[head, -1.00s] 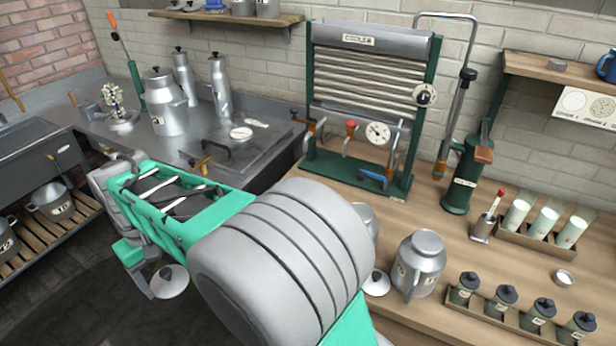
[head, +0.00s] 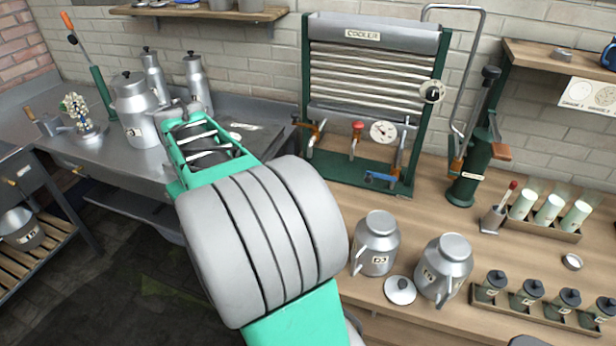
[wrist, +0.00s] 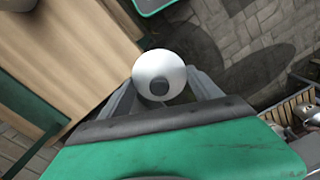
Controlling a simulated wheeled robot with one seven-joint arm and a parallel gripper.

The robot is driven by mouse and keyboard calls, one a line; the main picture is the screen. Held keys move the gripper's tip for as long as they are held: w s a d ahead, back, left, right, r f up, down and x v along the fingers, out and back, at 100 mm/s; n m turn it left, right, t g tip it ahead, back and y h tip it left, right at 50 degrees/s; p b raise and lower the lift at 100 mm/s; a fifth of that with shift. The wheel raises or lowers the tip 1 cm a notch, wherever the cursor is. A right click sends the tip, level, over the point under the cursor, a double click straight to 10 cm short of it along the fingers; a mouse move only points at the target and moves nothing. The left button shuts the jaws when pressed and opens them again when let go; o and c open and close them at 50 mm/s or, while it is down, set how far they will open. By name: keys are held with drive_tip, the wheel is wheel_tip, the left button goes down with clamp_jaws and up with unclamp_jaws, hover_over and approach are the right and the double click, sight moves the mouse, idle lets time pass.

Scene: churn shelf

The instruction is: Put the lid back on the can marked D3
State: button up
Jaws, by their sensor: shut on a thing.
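In the wrist view my gripper (wrist: 160,88) is shut on a pale round lid (wrist: 157,66) with a dark knob, a finger on each side. In the head view my arm hides the gripper and this lid. Two grey metal cans stand on the wooden counter right of my arm. The left can (head: 375,244) has a small label that seems to read D3. The right can (head: 444,266) has a label I cannot read surely.
The green cooler frame (head: 372,110) stands behind the cans, with a green pump (head: 470,170) to its right. Dark-lidded jars (head: 530,293) stand in a tray at the right. The wrist view shows a wooden edge (wrist: 112,30) left of the lid and floor (wrist: 265,35) to the right.

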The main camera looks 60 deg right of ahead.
drive_tip(key=s+d+r+m+p, duration=0.1)
drive_tip(key=s+d+r+m, duration=0.1)
drive_tip(key=s+d, duration=0.65)
drive_tip(key=s+d+r+m+p, duration=0.1)
drive_tip(key=s+d+r+m, duration=0.1)
drive_tip(key=s+d, duration=0.65)
drive_tip(key=s+d+r+m, duration=0.1)
drive_tip(key=s+d, duration=0.3)
drive_tip(key=s, duration=0.3)
drive_tip(key=s+d+r+m, duration=0.1)
drive_tip(key=s+d, duration=0.2)
drive_tip(key=s, duration=0.5)
wheel_tip(320, 180, down, 6)
drive_tip(key=b, duration=0.4)
drive_tip(key=shift+w+d+f, duration=0.15)
drive_tip(key=shift+f, duration=0.05)
drive_tip(key=shift+r, duration=0.1)
drive_tip(key=shift+f+p, duration=0.25)
drive_tip(key=shift+p, duration=0.05)
drive_tip(key=o, duration=1.4)
